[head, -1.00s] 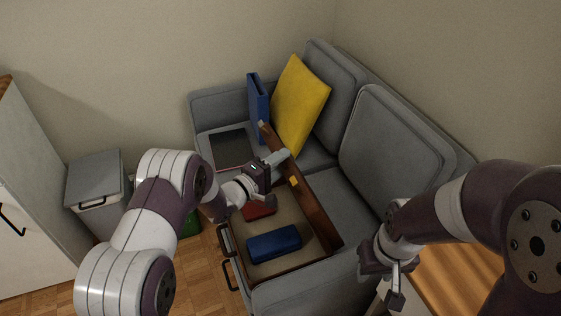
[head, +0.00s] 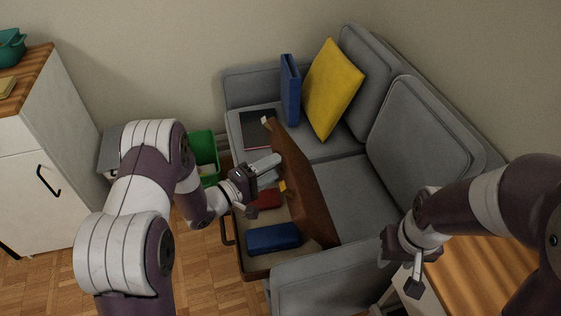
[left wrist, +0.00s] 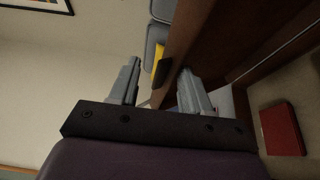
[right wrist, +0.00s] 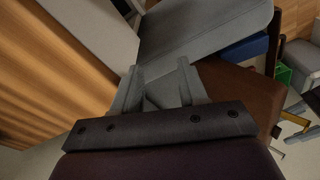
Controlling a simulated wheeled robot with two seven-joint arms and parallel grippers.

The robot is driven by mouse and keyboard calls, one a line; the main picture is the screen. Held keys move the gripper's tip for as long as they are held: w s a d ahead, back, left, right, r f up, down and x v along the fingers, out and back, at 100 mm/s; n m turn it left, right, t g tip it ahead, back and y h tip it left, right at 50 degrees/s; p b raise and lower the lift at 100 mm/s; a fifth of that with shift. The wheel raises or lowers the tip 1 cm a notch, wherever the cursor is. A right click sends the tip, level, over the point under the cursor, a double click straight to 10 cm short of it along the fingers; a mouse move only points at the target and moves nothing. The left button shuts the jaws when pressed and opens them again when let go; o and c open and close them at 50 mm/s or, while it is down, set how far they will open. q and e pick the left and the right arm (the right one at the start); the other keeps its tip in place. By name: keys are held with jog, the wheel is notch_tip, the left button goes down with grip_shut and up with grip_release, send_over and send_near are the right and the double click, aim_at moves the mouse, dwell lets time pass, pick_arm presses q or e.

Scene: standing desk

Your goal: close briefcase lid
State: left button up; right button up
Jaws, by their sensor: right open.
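The brown briefcase lies open on the grey sofa, its tray rim (head: 262,272) toward the front. Its lid (head: 308,200) stands raised along the right side, and its brown outer face shows. A blue case (head: 273,238) and a red item (head: 268,199) lie inside; the red item also shows in the left wrist view (left wrist: 282,130). My left gripper (head: 268,168) is at the lid's upper edge, fingers apart. In the left wrist view the lid's edge (left wrist: 180,40) passes between or just behind the fingertips; contact is unclear. My right gripper (head: 416,272) is open and empty, right of the sofa's front arm.
A yellow cushion (head: 332,88), a blue binder (head: 290,90) and a dark flat item (head: 257,130) are on the sofa behind the briefcase. A green bin (head: 204,152) stands left. A wooden top (head: 480,262) lies under my right arm. The sofa seat right of the lid is clear.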

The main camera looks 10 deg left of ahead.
pick_arm(q)
jog(key=s+a+f+b, duration=0.1)
jog(key=s+a+f, duration=0.5)
jog(key=s+a, duration=0.2)
jog(key=shift+s+a+f, duration=0.2)
jog(key=shift+s+a, duration=0.2)
jog(key=shift+s, duration=0.45)
dwell(0.4)
